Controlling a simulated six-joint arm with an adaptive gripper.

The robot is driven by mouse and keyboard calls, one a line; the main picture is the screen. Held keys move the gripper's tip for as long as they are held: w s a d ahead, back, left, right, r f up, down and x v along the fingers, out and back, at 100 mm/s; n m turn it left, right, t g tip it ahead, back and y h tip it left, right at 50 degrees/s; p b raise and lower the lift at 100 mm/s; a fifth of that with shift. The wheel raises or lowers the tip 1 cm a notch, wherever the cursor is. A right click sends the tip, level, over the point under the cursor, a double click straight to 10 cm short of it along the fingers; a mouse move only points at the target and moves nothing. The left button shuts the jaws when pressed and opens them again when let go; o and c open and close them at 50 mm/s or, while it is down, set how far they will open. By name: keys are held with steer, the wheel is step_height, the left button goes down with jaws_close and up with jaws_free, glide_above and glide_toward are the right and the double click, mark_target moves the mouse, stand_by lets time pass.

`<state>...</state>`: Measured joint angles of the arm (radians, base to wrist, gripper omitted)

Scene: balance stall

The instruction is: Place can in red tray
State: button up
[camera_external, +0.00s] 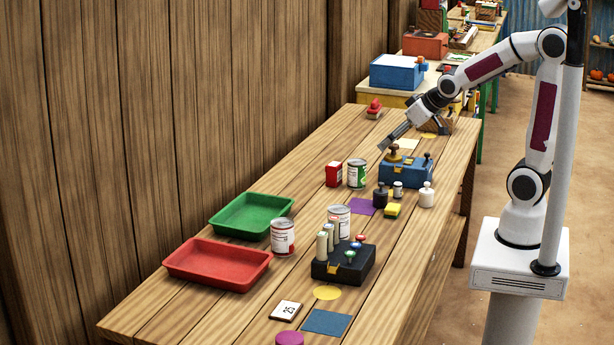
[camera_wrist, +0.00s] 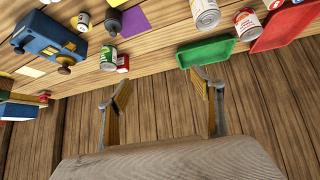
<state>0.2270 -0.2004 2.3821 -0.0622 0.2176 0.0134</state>
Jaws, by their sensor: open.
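The red tray (camera_external: 218,265) lies empty at the near left of the table; its edge also shows in the wrist view (camera_wrist: 285,28). A red-and-white can (camera_external: 283,237) stands just right of the red tray. A green-labelled can (camera_external: 357,173) stands further back, beside a red box. All three cans show in the wrist view, including the green one (camera_wrist: 109,58). My gripper (camera_external: 383,146) is open and empty, above the table's far part, apart from every can; its fingers (camera_wrist: 162,80) are spread.
An empty green tray (camera_external: 250,216) lies behind the red one. A black block with pegs (camera_external: 343,262) and a blue weight box (camera_external: 407,172) stand on the table. Small weights (camera_external: 427,195) are near its right edge. A plank wall (camera_external: 180,110) borders the left side.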

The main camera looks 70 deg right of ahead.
steer(key=w+d+f+t+h, duration=0.1)
steer(key=w+d+f, duration=0.3)
steer(key=w+d, duration=0.3)
steer(key=m+t+h, duration=0.2)
glide_toward(364, 169)
steer(key=w+a+r, duration=0.4)
steer(key=w, duration=0.1)
steer(key=shift+m+t+h, duration=0.4)
steer(key=shift+m+h, duration=0.2)
steer(key=d+f, duration=0.6)
steer(key=f, duration=0.1)
steer(key=shift+s, duration=0.1)
steer(key=shift+x, duration=1.25)
steer(key=shift+f, duration=0.1)
steer(key=shift+x, duration=2.6)
steer(key=shift+a, duration=0.1)
